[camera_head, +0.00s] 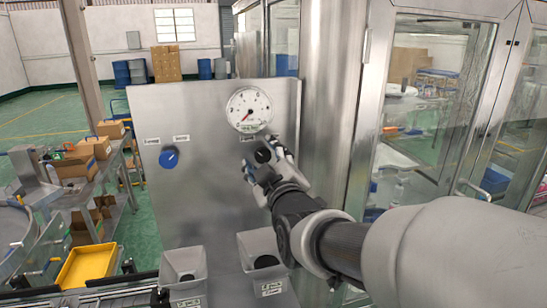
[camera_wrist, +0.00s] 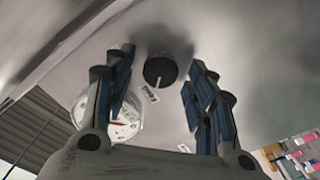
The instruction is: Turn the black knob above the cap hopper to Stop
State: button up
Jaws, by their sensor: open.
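The black knob (camera_head: 263,155) is on the upright steel panel (camera_head: 200,115), below the round gauge (camera_head: 249,110). My gripper (camera_head: 268,162) is at the panel in front of the knob. In the wrist view my gripper (camera_wrist: 163,85) is open, with one finger on each side of the knob and gaps between. I cannot tell how far the fingertips reach along it. A small label shows beside the knob; its words are too small to read.
A blue knob (camera_head: 169,158) with small labels is on the left of the same panel. Two grey bins (camera_head: 184,268) with dark openings stand below it. A steel column and glass doors (camera_head: 430,110) are to the right. A yellow tray (camera_head: 87,266) is at lower left.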

jog(key=shift+w, duration=0.15)
jog(key=shift+c, duration=0.2)
jog(key=c, duration=1)
